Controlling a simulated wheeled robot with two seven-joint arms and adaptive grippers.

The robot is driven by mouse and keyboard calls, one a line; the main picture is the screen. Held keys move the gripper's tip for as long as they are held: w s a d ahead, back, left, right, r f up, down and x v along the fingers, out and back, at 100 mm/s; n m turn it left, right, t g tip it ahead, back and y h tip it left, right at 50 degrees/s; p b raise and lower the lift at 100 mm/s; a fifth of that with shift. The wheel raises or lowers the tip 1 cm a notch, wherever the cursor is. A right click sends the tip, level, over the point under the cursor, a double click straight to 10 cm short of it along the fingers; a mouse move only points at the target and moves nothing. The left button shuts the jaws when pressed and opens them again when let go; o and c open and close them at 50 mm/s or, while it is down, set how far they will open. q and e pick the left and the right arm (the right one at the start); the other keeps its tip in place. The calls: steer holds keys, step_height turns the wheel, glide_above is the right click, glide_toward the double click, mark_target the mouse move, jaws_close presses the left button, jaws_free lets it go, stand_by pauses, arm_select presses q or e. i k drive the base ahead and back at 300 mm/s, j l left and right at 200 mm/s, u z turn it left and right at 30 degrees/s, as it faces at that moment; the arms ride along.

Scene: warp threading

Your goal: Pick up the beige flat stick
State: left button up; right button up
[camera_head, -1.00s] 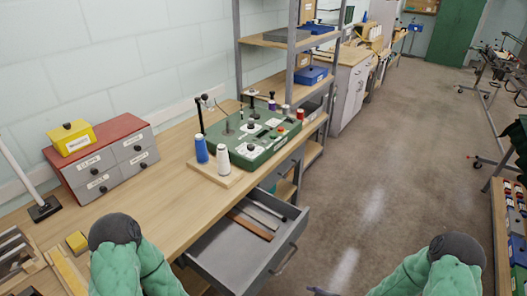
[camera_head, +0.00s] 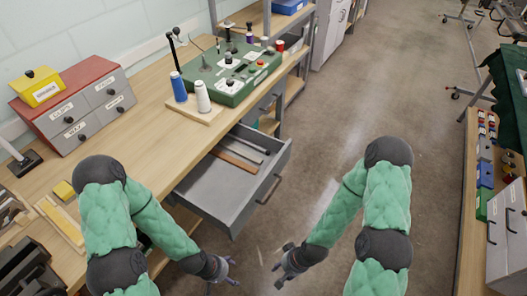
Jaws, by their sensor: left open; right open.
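The open grey drawer (camera_head: 220,200) under the workbench holds flat sticks near its back. One is reddish brown (camera_head: 231,161), and a paler one (camera_head: 243,152) lies beside it; I cannot tell for sure whether the paler one is beige. A pale wooden strip (camera_head: 60,222) also lies on the bench at left. My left gripper (camera_head: 226,279) is open and empty, below the drawer in the picture. My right gripper (camera_head: 282,266) is open and empty, to the right of it. Neither touches a stick.
The wooden workbench (camera_head: 135,140) carries a red-topped drawer cabinet (camera_head: 75,100), a blue spool (camera_head: 178,87), a white spool (camera_head: 202,96) and a green device (camera_head: 235,78). The drawer's front handle (camera_head: 270,189) sticks out. Clear floor (camera_head: 400,115) lies to the right.

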mark_target(70, 232)
steer(key=u, duration=1.85)
